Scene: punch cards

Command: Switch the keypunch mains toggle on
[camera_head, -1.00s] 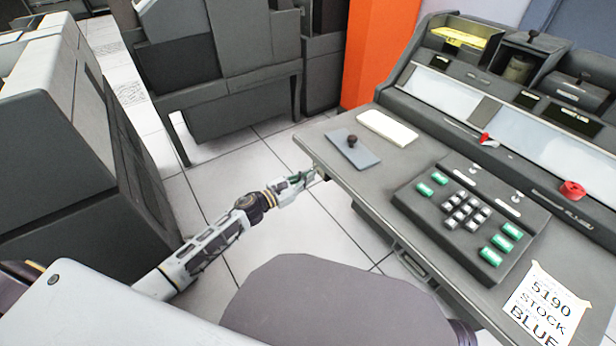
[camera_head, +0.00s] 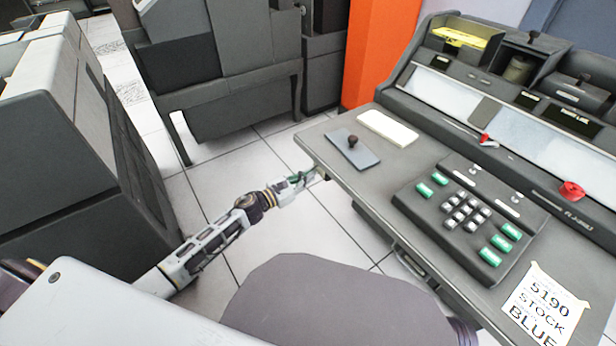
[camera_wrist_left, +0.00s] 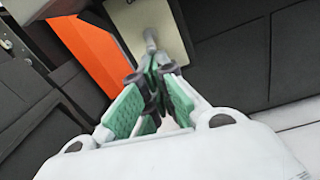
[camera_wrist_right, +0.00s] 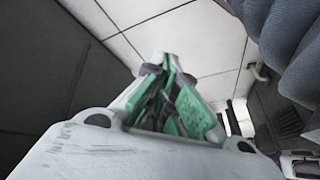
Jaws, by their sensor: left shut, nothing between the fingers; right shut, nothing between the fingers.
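The keypunch (camera_head: 430,125) is a grey desk with a keyboard, at the right of the head view. In the left wrist view a pale plate (camera_wrist_left: 172,50) on a dark face carries a short metal toggle lever (camera_wrist_left: 150,37). My left gripper (camera_head: 312,176) is shut and empty at the desk's left front corner. In the left wrist view its fingertips (camera_wrist_left: 152,66) are close to the lever's end; I cannot tell whether they touch. My right gripper (camera_wrist_right: 168,66) is shut and empty over floor tiles, and is not seen in the head view.
On the desk lie a grey plate with a dark knob (camera_head: 352,143), a cream pad (camera_head: 387,128), the keyboard (camera_head: 470,215) and a paper note (camera_head: 545,305). A chair (camera_head: 320,300) stands in front. Dark cabinets (camera_head: 220,60) are behind; tiled floor (camera_head: 200,190) lies open left of the desk.

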